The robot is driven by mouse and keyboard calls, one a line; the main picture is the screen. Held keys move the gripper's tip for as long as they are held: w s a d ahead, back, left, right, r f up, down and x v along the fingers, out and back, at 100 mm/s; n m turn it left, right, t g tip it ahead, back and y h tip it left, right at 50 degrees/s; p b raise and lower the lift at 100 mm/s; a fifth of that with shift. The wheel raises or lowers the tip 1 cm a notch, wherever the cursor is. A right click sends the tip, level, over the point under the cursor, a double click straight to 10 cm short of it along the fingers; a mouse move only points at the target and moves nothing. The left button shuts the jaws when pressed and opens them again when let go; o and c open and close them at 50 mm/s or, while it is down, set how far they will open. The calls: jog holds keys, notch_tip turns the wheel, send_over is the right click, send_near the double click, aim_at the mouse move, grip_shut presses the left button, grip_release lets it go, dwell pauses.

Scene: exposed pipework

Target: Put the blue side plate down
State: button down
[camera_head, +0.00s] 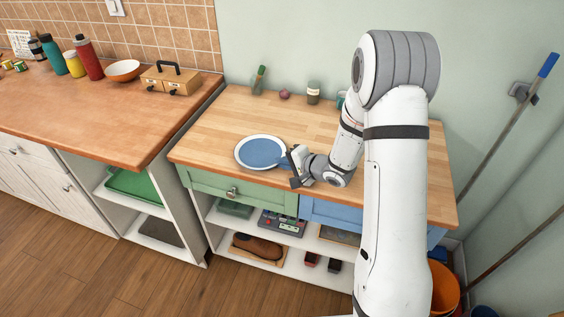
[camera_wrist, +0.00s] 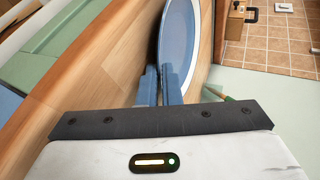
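The blue side plate (camera_head: 260,152), with a pale rim, is face up over the light wooden worktop (camera_head: 210,128), near its front left part. It also shows in the wrist view (camera_wrist: 179,38), seen at a steep angle. My gripper (camera_head: 286,161) is at the plate's right edge. In the wrist view its two blue fingers (camera_wrist: 161,84) are close together with the plate's near rim between them, so it looks shut on the rim. I cannot tell whether the plate's underside touches the worktop or is slightly above it.
A green-handled brush (camera_head: 260,78), a purple onion-like item (camera_head: 285,95) and a jar (camera_head: 313,92) stand along the back of the worktop. The orange counter (camera_head: 80,110) at left holds bottles, a bowl (camera_head: 123,70) and a wooden box (camera_head: 170,79). The worktop's left and middle are clear.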

jog(key=c, duration=1.5)
grip_release()
jog(key=shift+s, duration=0.1)
jog(key=shift+c, duration=0.2)
jog(key=shift+f, duration=0.1)
jog(key=shift+s+f, duration=0.1)
jog(key=v, duration=0.7)
jog(key=shift+d+r, duration=0.25)
jog(key=shift+r, duration=0.25)
jog(key=shift+d+r, duration=0.1)
jog(key=shift+r, duration=0.05)
jog(key=s+d+r+n+h, duration=0.3)
jog(key=s+d+r+h, duration=0.1)
jog(key=d+r+h, duration=0.6)
jog(key=s+a+r+n+g, duration=0.1)
jog(key=s+r+n+g, duration=0.1)
jog(key=s, duration=0.8)
jog(key=s+a+r+n+g, duration=0.2)
jog(key=s+n+g, duration=0.1)
jog(key=s, duration=0.7)
jog(key=shift+s+a+r+n+g+y, duration=0.3)
jog(key=shift+s+g+y, duration=0.1)
